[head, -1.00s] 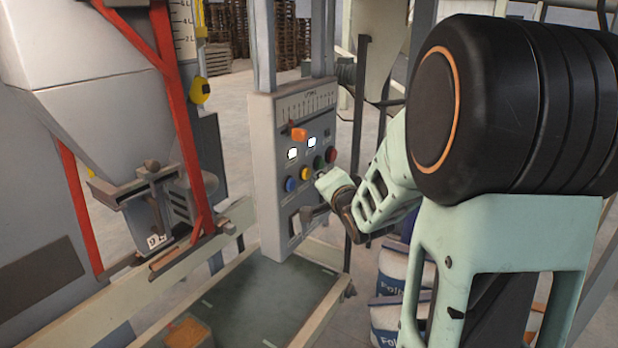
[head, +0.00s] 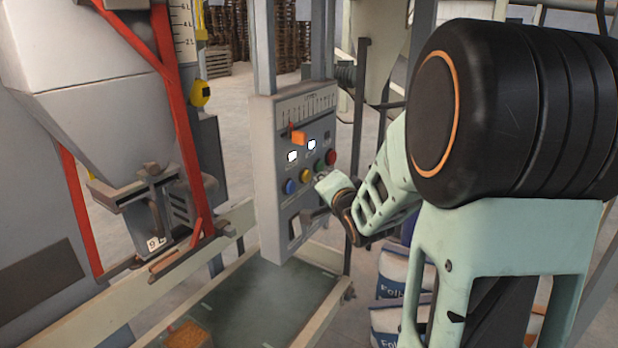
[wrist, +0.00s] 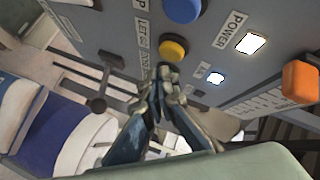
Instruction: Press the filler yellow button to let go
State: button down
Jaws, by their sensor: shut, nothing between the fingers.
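The yellow button (head: 305,175) is on the grey control panel (head: 265,140), between a blue button (head: 290,187) and a green one. In the wrist view the yellow button (wrist: 173,49) sits beside a printed label that appears to read "LET GO". My gripper (wrist: 165,70) is shut and empty. Its fingertips are at the lower edge of the yellow button in that view; I cannot tell whether they touch it. In the head view my gripper (head: 319,182) is in front of the panel, just right of the yellow button.
A red button (head: 331,157), lit white displays and an orange knob (head: 299,138) are on the panel. A dark lever (wrist: 100,100) juts out near my gripper. The hopper (head: 90,90) with red bars stands left. Printed sacks (head: 392,275) lie below my arm.

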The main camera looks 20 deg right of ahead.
jog(key=shift+w+a, duration=0.1)
dwell(0.3)
jog(key=shift+w+a, duration=0.2)
jog(key=shift+w, duration=0.05)
jog(key=shift+w+a+b, duration=0.35)
jog(key=shift+w+b, duration=0.1)
jog(key=shift+b, duration=0.1)
dwell(0.7)
jog(key=shift+s+d, duration=0.15)
jog(key=shift+s+d+p, duration=0.45)
jog(key=shift+s, duration=0.2)
jog(key=s+d+p, duration=0.2)
jog(key=s+d, duration=0.1)
jog(key=s, duration=0.1)
jog(key=shift+s+d+p, duration=0.3)
jog(key=shift+s+d, duration=0.1)
dwell(0.7)
